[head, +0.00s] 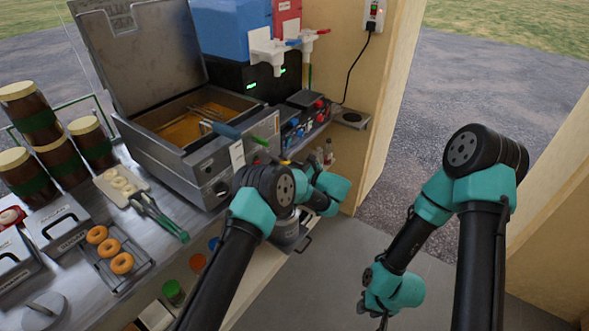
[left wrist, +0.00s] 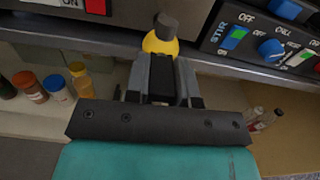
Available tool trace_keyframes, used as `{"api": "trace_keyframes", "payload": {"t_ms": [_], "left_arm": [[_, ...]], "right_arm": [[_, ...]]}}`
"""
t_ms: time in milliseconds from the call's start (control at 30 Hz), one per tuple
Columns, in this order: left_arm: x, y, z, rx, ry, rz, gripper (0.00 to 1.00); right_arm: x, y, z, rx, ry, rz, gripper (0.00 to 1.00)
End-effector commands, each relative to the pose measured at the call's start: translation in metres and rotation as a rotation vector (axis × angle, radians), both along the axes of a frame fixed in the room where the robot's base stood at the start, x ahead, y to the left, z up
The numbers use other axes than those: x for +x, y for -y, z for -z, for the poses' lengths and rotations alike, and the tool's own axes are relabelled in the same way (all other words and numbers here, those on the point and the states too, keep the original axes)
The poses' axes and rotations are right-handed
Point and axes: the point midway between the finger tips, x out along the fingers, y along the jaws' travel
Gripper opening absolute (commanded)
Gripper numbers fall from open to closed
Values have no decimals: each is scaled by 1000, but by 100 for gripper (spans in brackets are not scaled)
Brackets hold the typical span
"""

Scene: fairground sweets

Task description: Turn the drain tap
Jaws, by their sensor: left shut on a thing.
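In the left wrist view my left gripper (left wrist: 160,68) is shut on a yellow tap piece (left wrist: 161,43) with a dark grey round end, just below the machine's front edge. I take this yellow piece to be the drain tap. A small yellow bit (head: 285,158) also shows in the head view, just below the control boxes, but my left arm hides most of that spot. My right gripper (head: 384,321) hangs low over the floor, away from the counter. It is cut by the frame's bottom edge and its fingers are unclear.
The open fryer (head: 190,128) with yellow oil stands behind my left arm. Control boxes (left wrist: 266,42) with blue knobs sit right of the tap. Small bottles (left wrist: 82,82) stand on the shelf below. Doughnuts (head: 109,249) and jars (head: 60,161) fill the left counter.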

Motion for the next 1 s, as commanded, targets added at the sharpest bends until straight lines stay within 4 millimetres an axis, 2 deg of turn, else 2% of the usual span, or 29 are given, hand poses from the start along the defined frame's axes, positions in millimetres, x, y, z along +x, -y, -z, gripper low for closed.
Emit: {"api": "trace_keyframes", "payload": {"t_ms": [367, 1000], "left_arm": [[0, 1, 0, -120, 169, 0, 0], [2, 2, -1, -466, 655, 0, 0]], "right_arm": [[0, 0, 0, 0, 0, 0, 37], [0, 0, 0, 0, 0, 0, 37]]}}
